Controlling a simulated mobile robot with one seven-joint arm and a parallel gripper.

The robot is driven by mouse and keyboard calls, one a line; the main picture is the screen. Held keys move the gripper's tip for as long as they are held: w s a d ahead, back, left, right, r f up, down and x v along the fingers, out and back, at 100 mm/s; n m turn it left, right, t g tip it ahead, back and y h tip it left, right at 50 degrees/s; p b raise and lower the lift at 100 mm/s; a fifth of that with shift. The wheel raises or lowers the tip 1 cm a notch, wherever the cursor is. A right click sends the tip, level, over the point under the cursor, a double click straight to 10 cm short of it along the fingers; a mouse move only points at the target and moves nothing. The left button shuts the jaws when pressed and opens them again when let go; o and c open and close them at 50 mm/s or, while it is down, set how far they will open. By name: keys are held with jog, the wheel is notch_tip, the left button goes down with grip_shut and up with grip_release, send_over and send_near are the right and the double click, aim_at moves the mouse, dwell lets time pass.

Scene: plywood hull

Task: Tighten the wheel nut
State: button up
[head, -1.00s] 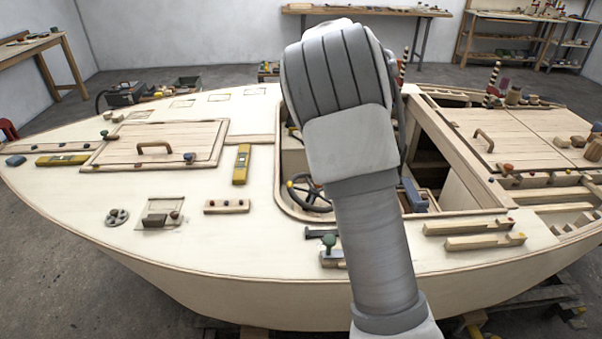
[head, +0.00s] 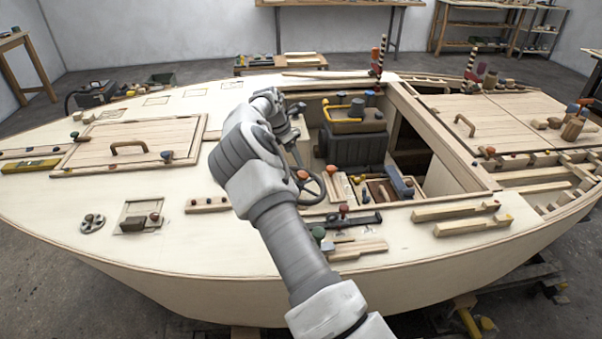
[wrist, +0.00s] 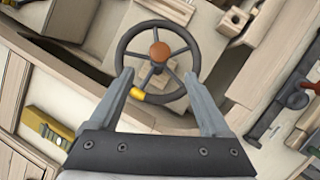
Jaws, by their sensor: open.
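The steering wheel (wrist: 157,62) has a dark rim with a yellow band at its lower left, and thin spokes. The wheel nut (wrist: 159,51) is the orange-brown round knob at its hub. In the head view the wheel (head: 311,187) sits in the cockpit opening, partly hidden by my arm, and the nut (head: 303,174) shows just right of my wrist. My gripper (wrist: 163,82) is open and empty in the wrist view. Its two fingers stand either side of the wheel's lower part in the picture; the nut lies beyond their tips. In the head view my arm hides most of the fingers.
The cockpit's wooden coaming (head: 430,130) surrounds the opening. A dark box with a yellow handle (head: 349,126) stands inside. Wooden blocks (head: 455,211) and a green-knobbed tool (head: 319,234) lie on the near deck. A yellow level (wrist: 48,127) lies left of my gripper.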

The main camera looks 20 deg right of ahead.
aim_at(301, 173)
jog(key=x, duration=1)
jog(key=shift+w+f+b, duration=0.15)
jog(key=shift+f+b, duration=0.25)
jog(key=shift+c, duration=0.2)
grip_shut()
jog(key=shift+w+f+b, duration=0.1)
jog(key=shift+f+b, duration=0.1)
jog(key=shift+b, duration=0.15)
jog(key=shift+a+m+g+b, duration=0.1)
jog(key=shift+m+g+b, duration=0.2)
jog(key=shift+m, duration=0.1)
jog(key=shift+r+m, duration=0.25)
jog(key=shift+m, duration=0.15)
jog(key=shift+o, duration=0.2)
grip_release()
jog(key=shift+r, duration=0.1)
